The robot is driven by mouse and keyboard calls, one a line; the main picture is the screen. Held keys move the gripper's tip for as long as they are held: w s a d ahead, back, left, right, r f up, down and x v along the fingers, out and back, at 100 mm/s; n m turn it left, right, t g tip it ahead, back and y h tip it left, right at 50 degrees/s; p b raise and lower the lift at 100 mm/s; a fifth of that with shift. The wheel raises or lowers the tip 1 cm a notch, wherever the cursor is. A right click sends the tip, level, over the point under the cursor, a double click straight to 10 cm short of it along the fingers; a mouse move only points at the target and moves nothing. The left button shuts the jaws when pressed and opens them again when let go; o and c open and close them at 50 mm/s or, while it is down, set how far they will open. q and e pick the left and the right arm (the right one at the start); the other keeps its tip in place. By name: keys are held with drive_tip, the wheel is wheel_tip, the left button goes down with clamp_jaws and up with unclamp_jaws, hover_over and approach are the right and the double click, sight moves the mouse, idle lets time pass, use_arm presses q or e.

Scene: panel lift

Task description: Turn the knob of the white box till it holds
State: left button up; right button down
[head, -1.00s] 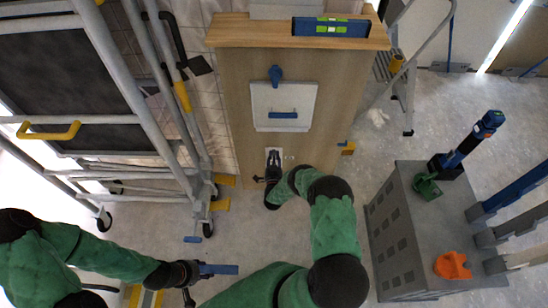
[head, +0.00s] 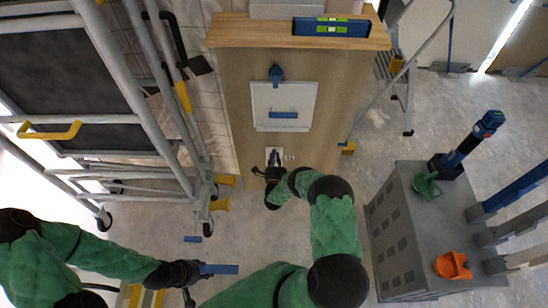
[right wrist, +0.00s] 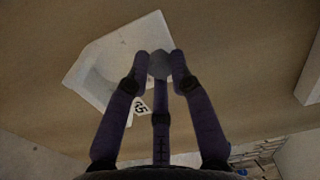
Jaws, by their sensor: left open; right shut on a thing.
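The small white box (head: 274,153) is on the front of the wooden panel, low down, partly hidden by my right gripper (head: 273,162). In the right wrist view the white box (right wrist: 97,68) appears tilted, with a small dark-marked label at its lower edge. The round grey knob (right wrist: 160,64) stands between my right fingertips, which are shut on it. How far the knob is turned cannot be told. My left gripper (head: 198,270) is open, low at the left, beside a blue bar; whether they touch is unclear.
The wooden panel (head: 237,110) carries a white plate with a blue handle (head: 284,115) and a blue knob above. A blue level (head: 331,27) lies on its top. A scaffold (head: 150,100) stands left, a grey cabinet (head: 400,225) right. Floor between is partly clear.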

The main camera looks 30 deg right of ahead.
drive_tip(key=shift+d+r+m, duration=0.2)
drive_tip(key=shift+d+m, duration=0.2)
drive_tip(key=shift+m, duration=0.5)
drive_tip(key=shift+d, duration=0.1)
drive_tip(key=c, duration=1.1)
unclamp_jaws()
drive_tip(key=shift+s+f, duration=0.1)
drive_tip(key=shift+s+a+f, duration=0.1)
drive_tip(key=shift+s+a, duration=0.25)
drive_tip(key=shift+a, duration=0.1)
drive_tip(key=v, duration=1.1)
